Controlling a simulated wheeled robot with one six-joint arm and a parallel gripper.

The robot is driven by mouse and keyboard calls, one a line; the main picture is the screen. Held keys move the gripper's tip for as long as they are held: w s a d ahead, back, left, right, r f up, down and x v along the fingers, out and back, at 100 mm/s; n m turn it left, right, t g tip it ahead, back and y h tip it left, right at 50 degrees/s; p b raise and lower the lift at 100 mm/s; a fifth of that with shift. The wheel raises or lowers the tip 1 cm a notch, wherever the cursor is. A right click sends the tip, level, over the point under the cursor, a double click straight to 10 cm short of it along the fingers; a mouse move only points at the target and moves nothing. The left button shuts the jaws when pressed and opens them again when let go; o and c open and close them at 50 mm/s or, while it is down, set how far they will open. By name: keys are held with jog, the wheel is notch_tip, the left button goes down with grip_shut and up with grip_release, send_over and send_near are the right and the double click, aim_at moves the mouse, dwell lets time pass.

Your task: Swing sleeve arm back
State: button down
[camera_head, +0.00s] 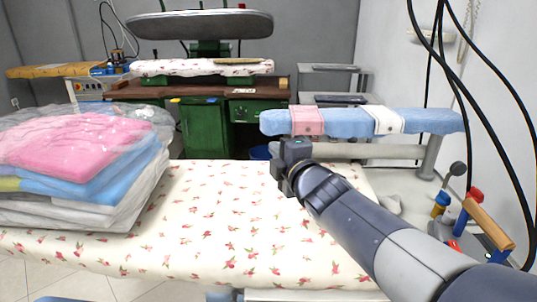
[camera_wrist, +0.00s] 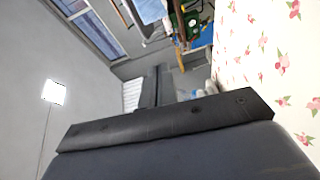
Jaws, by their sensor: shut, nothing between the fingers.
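The sleeve arm (camera_head: 350,122) is a long, narrow padded board with a blue cover, beyond the flowered ironing table on the right in the head view. A pink cloth piece (camera_head: 308,121) and a white one (camera_head: 384,121) lie across it. A grey post (camera_head: 430,158) stands under its right end. My gripper (camera_head: 284,160) is shut and empty, in front of and below the board's left end. I cannot tell whether it touches the board. In the wrist view the dark fingers (camera_wrist: 154,88) are together with nothing between them, and the sleeve arm cannot be made out.
The flowered ironing table (camera_head: 215,220) fills the foreground. A stack of bagged, folded clothes (camera_head: 75,160) sits on its left. Bottles and a wooden-handled tool (camera_head: 488,225) stand at the right. Black cables (camera_head: 490,70) hang there. A green press (camera_head: 205,125) stands behind.

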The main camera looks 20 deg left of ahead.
notch_tip(320, 180, down, 2)
jog(key=b, duration=0.4)
jog(key=shift+s, duration=0.15)
jog(key=shift+r+n, duration=0.1)
jog(key=shift+n, duration=0.2)
jog(key=w+d+p+x, duration=0.2)
jog(key=x, duration=1)
jog(key=shift+w+r, duration=0.25)
jog(key=shift+r, duration=0.05)
